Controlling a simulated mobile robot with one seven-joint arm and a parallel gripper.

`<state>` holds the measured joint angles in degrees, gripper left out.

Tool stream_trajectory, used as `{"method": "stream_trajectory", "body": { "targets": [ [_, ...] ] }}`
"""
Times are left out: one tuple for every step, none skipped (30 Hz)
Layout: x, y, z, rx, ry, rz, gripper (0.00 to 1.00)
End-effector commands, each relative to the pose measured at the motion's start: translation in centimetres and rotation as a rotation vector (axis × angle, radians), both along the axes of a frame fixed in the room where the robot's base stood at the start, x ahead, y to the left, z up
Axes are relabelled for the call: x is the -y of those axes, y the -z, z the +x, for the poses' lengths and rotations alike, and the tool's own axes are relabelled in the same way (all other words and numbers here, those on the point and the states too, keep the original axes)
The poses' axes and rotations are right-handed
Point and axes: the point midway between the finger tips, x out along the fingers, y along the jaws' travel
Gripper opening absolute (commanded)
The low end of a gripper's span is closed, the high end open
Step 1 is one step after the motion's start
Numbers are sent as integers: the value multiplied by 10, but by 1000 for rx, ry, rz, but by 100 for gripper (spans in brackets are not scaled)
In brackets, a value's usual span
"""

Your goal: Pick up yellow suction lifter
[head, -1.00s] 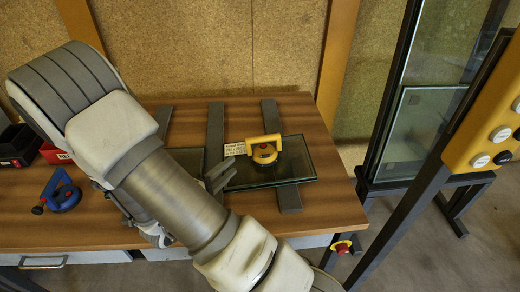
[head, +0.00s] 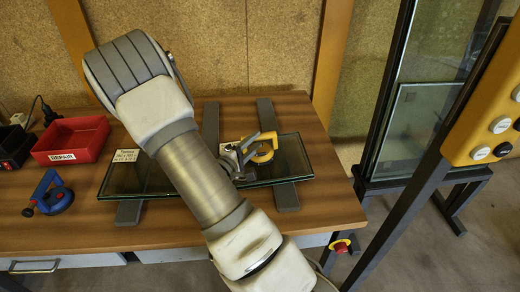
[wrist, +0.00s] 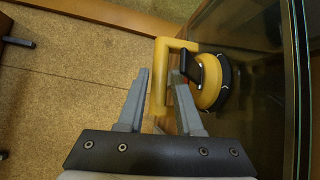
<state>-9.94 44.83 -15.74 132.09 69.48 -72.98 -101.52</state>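The yellow suction lifter (head: 266,151) stands on the dark glass pane (head: 296,165) on the table, partly hidden by my gripper in the head view. In the wrist view its yellow handle (wrist: 158,92) and its round yellow and black cup (wrist: 210,82) show against the glass. My gripper (head: 247,154) is at the lifter's left side in the head view. In the wrist view my gripper (wrist: 161,74) is open, with one finger on each side of the handle. I cannot tell whether either finger touches it.
A blue suction lifter (head: 50,193) is at the table's left, near a red REPAIR bin (head: 72,140). A white card (head: 124,156) lies by the pane's left part. Grey bars (head: 285,196) support the pane. A glass rack and a yellow button panel (head: 490,105) stand at right.

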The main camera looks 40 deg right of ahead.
Motion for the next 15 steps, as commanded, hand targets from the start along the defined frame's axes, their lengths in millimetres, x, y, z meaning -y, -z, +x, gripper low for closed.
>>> {"method": "stream_trajectory", "body": {
  "targets": [
    [10,2,2,2,5,-1,34],
    [15,2,3,1,5,-2,34],
    [20,3,6,2,4,-1,34],
    [24,3,8,2,4,0,34],
    [28,4,9,3,4,0,34],
    [32,4,11,2,3,0,34],
    [34,4,12,2,2,0,34],
    [36,4,12,1,2,0,34],
    [38,4,13,1,2,0,34],
    [38,4,13,1,1,-1,34],
    [39,4,13,1,1,-1,34],
    [39,4,13,1,1,-1,34],
    [38,4,13,1,0,-1,34],
    [38,4,13,1,0,-1,34],
    [38,4,13,1,0,-1,34]
  ]
}}
